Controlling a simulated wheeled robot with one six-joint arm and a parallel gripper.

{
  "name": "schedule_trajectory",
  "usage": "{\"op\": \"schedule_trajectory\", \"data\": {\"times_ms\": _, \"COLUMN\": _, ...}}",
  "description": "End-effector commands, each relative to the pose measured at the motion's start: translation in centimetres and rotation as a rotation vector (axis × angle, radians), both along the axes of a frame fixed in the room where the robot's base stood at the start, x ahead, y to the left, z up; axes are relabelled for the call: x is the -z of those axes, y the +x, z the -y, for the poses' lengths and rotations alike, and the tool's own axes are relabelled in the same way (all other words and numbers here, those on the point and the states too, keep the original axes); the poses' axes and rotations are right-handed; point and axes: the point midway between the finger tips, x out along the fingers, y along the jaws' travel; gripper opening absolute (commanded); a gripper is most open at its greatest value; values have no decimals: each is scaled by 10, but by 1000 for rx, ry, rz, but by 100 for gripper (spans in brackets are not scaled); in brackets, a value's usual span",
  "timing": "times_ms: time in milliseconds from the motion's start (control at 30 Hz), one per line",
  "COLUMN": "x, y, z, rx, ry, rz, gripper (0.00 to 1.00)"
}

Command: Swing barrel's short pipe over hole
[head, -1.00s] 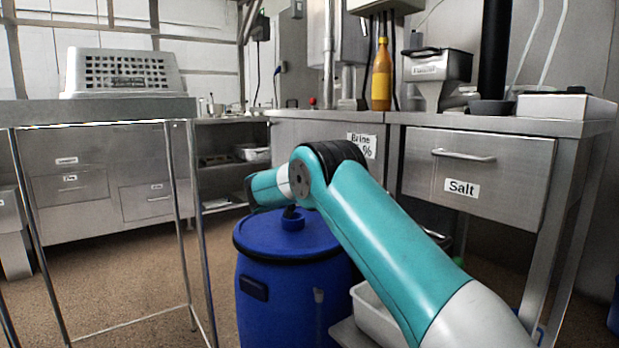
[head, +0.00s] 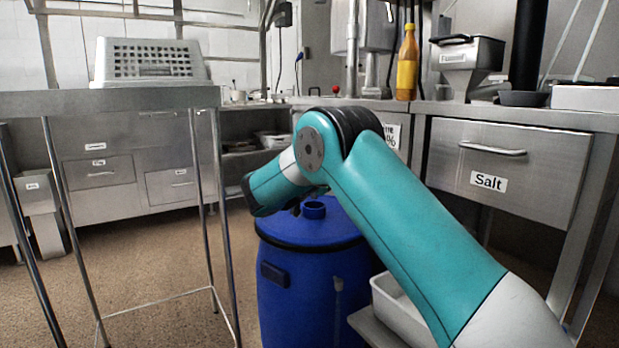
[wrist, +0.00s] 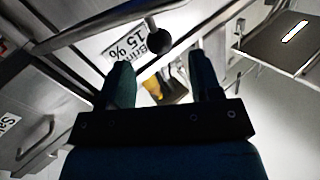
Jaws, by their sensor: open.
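The blue barrel (head: 285,300) stands on the floor at the centre of the head view, partly behind my teal arm. Its lid carries a raised blue ring (head: 314,210), with a small dark piece beside it, partly hidden by my arm; I cannot tell what that piece is. A thin grey upright pipe (head: 338,300) shows against the barrel's front side. My gripper (wrist: 159,62) is open in the wrist view, with nothing visibly held between its two dark teal fingers. In the head view the gripper's fingers cannot be made out behind the arm. The barrel cannot be made out in the wrist view.
A steel table (head: 60,103) with an upturned perforated basket (head: 150,62) stands at left. A white tub (head: 392,305) sits right of the barrel. A counter with a "Salt" drawer (head: 510,165) and an orange bottle (head: 407,65) is behind at right. Floor between is clear.

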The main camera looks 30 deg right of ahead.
Motion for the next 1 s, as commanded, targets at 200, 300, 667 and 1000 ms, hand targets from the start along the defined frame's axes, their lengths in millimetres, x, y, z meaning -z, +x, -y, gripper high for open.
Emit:
{"op": "schedule_trajectory", "data": {"times_ms": 200, "x": -1, "y": -28, "z": -47, "rx": -4, "ry": 0, "rz": -2, "gripper": 58}}
{"op": "schedule_trajectory", "data": {"times_ms": 300, "x": -1, "y": -38, "z": -61, "rx": -3, "ry": -1, "rz": -1, "gripper": 58}}
{"op": "schedule_trajectory", "data": {"times_ms": 667, "x": 0, "y": -49, "z": -77, "rx": 1, "ry": 0, "rz": 2, "gripper": 58}}
{"op": "schedule_trajectory", "data": {"times_ms": 1000, "x": 0, "y": -49, "z": -77, "rx": 1, "ry": 0, "rz": 1, "gripper": 58}}
